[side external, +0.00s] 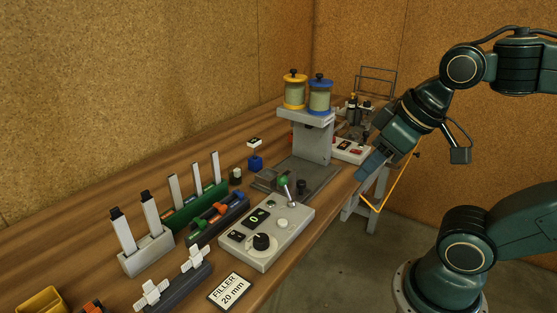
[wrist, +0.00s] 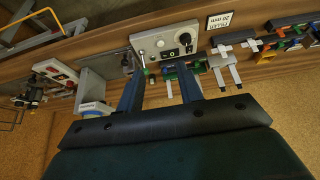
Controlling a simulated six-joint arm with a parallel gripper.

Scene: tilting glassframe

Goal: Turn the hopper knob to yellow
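The yellow hopper (side external: 294,90) and blue hopper (side external: 319,97) stand side by side on a grey filler stand (side external: 312,145), each with a dark knob on its lid. In front of it, a light grey control box (side external: 290,238) carries a round black knob (side external: 261,241), a small display and a green-tipped lever (side external: 284,181). The black knob also shows in the wrist view (wrist: 185,38). I cannot tell which knob is the hopper knob, or its setting. My gripper (wrist: 160,68) is open with nothing between its fingers. In the side view it hangs right of the stand, apart from everything.
A white box with red parts (side external: 350,151) sits behind the stand. Racks with upright pale pieces (side external: 147,248), a green rack (side external: 195,207) and a FILLER 20 mm sign (side external: 230,291) line the wooden bench (side external: 85,226). Free air lies over the floor in front.

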